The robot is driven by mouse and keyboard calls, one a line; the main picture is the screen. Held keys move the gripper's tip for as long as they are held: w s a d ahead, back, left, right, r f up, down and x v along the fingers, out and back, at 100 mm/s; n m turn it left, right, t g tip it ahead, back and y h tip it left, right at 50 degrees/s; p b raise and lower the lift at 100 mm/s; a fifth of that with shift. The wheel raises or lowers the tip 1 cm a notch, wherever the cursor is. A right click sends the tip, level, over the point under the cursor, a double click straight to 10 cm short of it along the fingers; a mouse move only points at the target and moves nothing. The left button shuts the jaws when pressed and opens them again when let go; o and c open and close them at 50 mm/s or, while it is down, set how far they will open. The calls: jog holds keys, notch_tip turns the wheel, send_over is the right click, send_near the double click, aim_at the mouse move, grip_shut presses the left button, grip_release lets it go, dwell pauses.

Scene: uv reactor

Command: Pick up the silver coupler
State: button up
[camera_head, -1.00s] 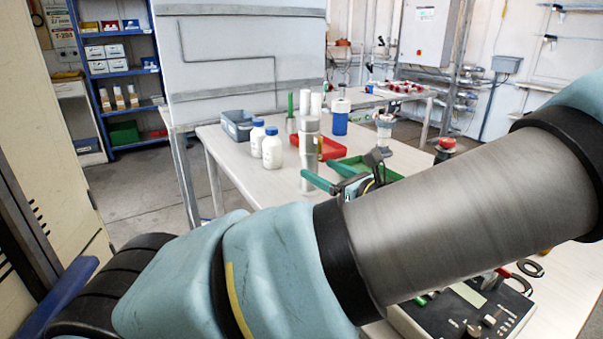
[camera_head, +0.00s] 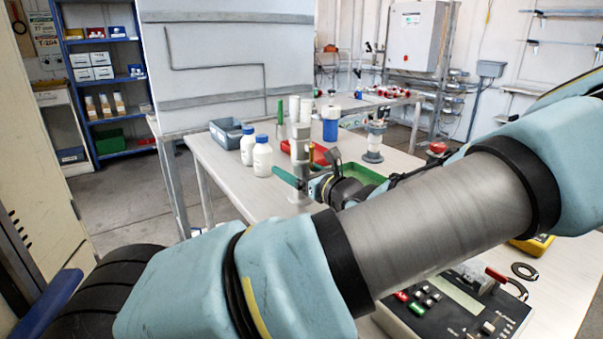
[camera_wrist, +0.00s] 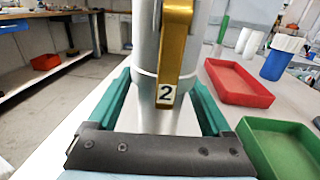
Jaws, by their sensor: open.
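The silver coupler (camera_head: 299,150) is a tall upright silver cylinder on the long table. In the wrist view the coupler (camera_wrist: 146,60) stands in front of the palm, with a gold lever (camera_wrist: 176,40) marked "2" on its near side. My gripper (camera_wrist: 162,85) is open, with one green finger on each side of the coupler. In the head view my gripper (camera_head: 291,177) is level with the coupler's lower part, and one finger crosses in front of it. I cannot tell whether either finger touches it.
A red tray (camera_wrist: 238,82) and a green tray (camera_wrist: 282,150) lie right of the coupler. Two white bottles with blue caps (camera_head: 262,158) and a grey-blue bin (camera_head: 226,132) stand left of it. A blue-bodied filter (camera_head: 330,125) is behind. A control box (camera_head: 440,300) sits nearer me.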

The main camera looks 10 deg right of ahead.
grip_shut()
dwell(0.6)
